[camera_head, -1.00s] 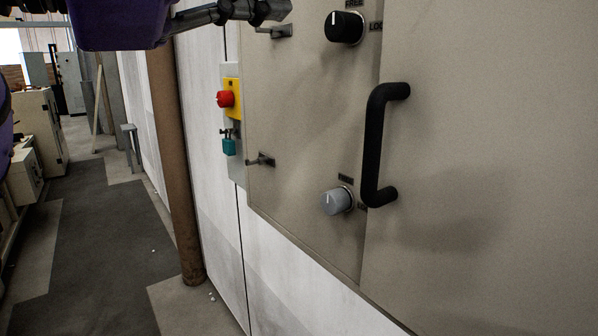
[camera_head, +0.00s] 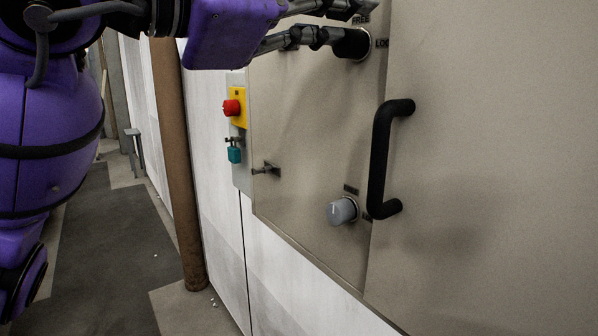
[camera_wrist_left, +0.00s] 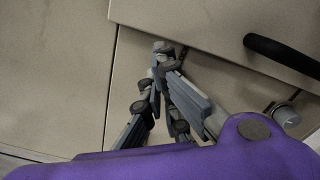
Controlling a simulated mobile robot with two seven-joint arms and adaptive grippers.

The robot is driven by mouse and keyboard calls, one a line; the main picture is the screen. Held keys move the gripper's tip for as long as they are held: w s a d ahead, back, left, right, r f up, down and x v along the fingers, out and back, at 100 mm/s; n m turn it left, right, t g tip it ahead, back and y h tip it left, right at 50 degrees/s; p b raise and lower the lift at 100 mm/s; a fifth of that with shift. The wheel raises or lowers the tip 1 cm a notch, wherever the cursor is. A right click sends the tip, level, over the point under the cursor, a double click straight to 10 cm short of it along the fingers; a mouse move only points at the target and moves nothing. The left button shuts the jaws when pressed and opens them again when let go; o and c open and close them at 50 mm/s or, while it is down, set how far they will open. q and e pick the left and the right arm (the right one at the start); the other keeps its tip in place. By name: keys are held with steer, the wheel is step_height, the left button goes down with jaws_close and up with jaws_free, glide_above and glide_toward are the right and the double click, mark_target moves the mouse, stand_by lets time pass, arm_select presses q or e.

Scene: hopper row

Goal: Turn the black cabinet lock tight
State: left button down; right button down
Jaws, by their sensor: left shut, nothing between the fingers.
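The black cabinet lock (camera_head: 353,45) is a round knob at the top of the cabinet panel, between the labels FREE and LOCK, and is partly covered by my gripper. My left gripper (camera_head: 346,24) reaches in from the upper left, its fingertips at the knob's left and upper side. Whether they touch it I cannot tell. In the left wrist view the fingers (camera_wrist_left: 163,62) converge in front of the panel with nothing seen held between them. The black lock cannot be made out clearly there. My right gripper is out of view.
A black door handle (camera_head: 379,160) stands out right of the locks. A grey knob (camera_head: 342,211) sits lower on the panel. A yellow box with a red button (camera_head: 232,107) and a teal padlock (camera_head: 234,154) are at the left. A brown pipe (camera_head: 180,170) stands further left.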

arm_select(q)
steer(key=shift+w+f, duration=0.2)
steer(key=shift+f, duration=0.05)
stand_by(0.9)
steer(key=shift+d+f, duration=0.1)
steer(key=shift+f, duration=0.05)
steer(key=shift+s+d+f+b, duration=0.2)
steer(key=shift+d+f, duration=0.05)
steer(key=shift+f, duration=0.3)
steer(key=shift+s+d+f+b, duration=0.15)
steer(key=shift+s+d+f, duration=0.05)
steer(key=shift+f, duration=0.3)
steer(key=shift+s+d, duration=0.1)
steer(key=shift+s, duration=0.1)
steer(key=v, duration=0.6)
stand_by(0.5)
steer(key=shift+s+d+r, duration=0.1)
steer(key=shift+s+d, duration=0.05)
